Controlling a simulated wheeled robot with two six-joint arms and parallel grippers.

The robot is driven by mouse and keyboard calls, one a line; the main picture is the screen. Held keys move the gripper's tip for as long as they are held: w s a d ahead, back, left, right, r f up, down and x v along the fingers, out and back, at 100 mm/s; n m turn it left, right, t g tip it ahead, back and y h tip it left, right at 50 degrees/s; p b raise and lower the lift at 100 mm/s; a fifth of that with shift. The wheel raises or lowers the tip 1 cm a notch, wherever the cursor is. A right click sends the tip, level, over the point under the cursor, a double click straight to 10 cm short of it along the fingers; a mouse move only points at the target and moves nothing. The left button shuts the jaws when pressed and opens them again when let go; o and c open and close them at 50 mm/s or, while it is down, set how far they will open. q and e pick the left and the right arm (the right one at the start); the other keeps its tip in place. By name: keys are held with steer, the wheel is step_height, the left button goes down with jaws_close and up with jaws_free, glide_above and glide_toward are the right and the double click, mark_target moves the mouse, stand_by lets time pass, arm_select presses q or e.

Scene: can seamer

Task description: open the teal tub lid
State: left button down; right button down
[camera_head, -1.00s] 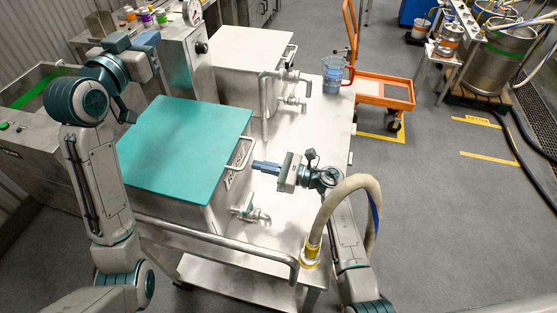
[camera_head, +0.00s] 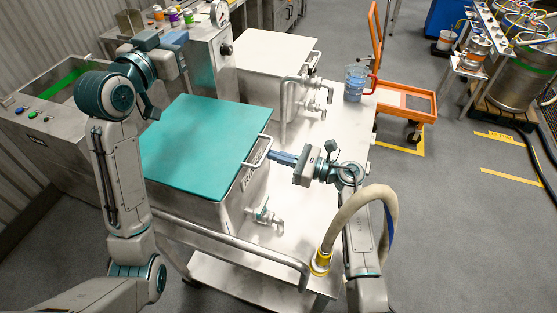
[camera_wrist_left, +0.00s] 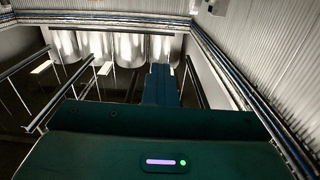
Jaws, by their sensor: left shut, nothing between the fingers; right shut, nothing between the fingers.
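The teal tub lid (camera_head: 205,145) lies flat and closed on a steel tub (camera_head: 205,213). Its silver bar handle (camera_head: 262,153) sticks out from the lid's right edge. My right gripper (camera_head: 271,157) is shut and empty, its blue fingers pointing left at the handle. The tips are just right of the handle; I cannot tell whether they touch it. My left gripper (camera_head: 176,39) is raised behind the lid, beyond its far left corner. In the left wrist view its fingers (camera_wrist_left: 161,70) are together with nothing between them.
A second tub with a white lid (camera_head: 265,52) stands behind. A tap (camera_head: 266,217) projects below the handle. A blue jug (camera_head: 355,82) stands on the steel bench (camera_head: 330,135). A hose (camera_head: 355,207) arches near my right arm. An orange trolley (camera_head: 405,100) stands on the right.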

arm_select(q)
steer(key=c, duration=1.5)
jaws_free()
